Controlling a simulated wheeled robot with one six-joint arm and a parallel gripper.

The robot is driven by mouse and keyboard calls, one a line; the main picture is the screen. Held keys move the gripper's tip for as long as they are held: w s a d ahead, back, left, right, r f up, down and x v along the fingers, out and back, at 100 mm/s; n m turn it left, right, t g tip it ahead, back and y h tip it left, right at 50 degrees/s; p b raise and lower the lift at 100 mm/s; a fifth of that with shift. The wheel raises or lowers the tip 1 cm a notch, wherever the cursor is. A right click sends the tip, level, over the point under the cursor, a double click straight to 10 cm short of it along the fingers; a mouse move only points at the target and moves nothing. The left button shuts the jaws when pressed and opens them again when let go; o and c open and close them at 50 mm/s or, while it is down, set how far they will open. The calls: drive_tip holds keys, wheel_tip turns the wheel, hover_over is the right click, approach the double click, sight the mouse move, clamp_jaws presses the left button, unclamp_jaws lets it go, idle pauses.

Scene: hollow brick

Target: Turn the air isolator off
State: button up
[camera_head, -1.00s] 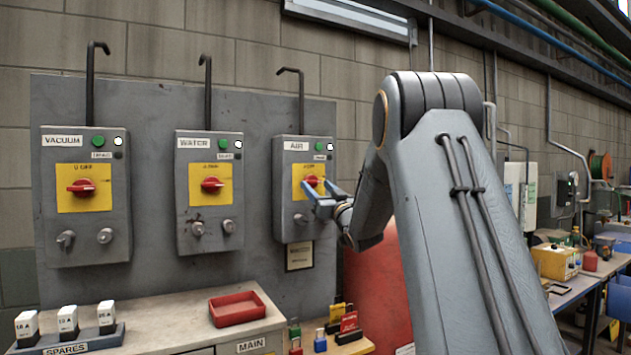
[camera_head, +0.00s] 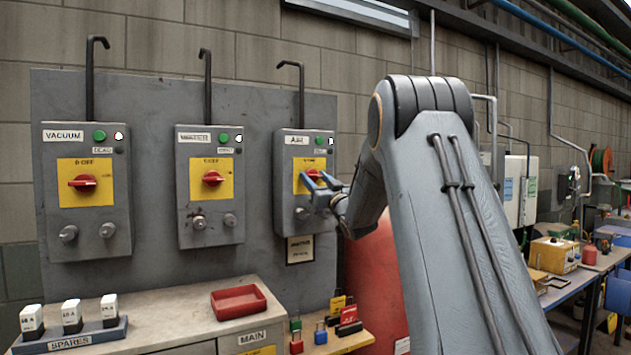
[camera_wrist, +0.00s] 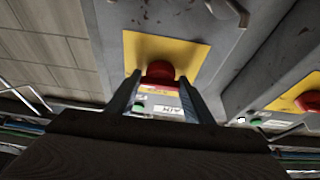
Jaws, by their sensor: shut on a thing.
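The air isolator (camera_head: 289,220) is the right-hand grey box on the panel, labelled AIR. It has a yellow plate and a red rotary handle (camera_head: 312,174), partly hidden by my fingers. My gripper (camera_head: 316,178) reaches in from the right with its blue fingers at the handle. In the wrist view, my gripper (camera_wrist: 158,82) has one finger on each side of the red handle (camera_wrist: 160,71) and is shut on it. The yellow plate (camera_wrist: 190,50) lies behind it. The handle's exact angle is hard to tell.
The water isolator (camera_head: 208,225) and vacuum isolator (camera_head: 85,235) stand to the left, each with a red handle lying level. Below are a bench with a red tray (camera_head: 238,302), a spares rack (camera_head: 75,335) and several coloured padlocks. A red tank (camera_head: 375,280) stands behind my arm.

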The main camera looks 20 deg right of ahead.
drive_tip(key=shift+f+n, duration=0.1)
drive_tip(key=shift+n, duration=0.2)
drive_tip(key=n+y+b, duration=0.1)
drive_tip(key=n+b, duration=0.1)
drive_tip(key=n+y+b, duration=0.2)
drive_tip(key=n+b, duration=0.1)
drive_tip(key=shift+d+g, duration=0.15)
drive_tip(key=shift+g, duration=0.15)
drive_tip(key=n+g+y+b, duration=0.1)
drive_tip(key=n, duration=0.3)
drive_tip(key=n+g+y+b, duration=0.1)
drive_tip(key=n, duration=0.2)
drive_tip(key=shift+d+n+y+b, duration=0.1)
drive_tip(key=shift+n+y+b, duration=0.2)
drive_tip(key=shift+n, duration=0.1)
drive_tip(key=n, duration=0.1)
drive_tip(key=n+g, duration=0.1)
drive_tip(key=n, duration=0.1)
drive_tip(key=n+g, duration=0.1)
drive_tip(key=n, duration=0.1)
drive_tip(key=shift+r+y, duration=0.3)
drive_tip(key=shift+y, duration=0.1)
drive_tip(key=shift+n+g, duration=0.7)
drive_tip(key=shift+n, duration=1.1)
drive_tip(key=o, duration=0.8)
drive_tip(key=shift+r, duration=0.1)
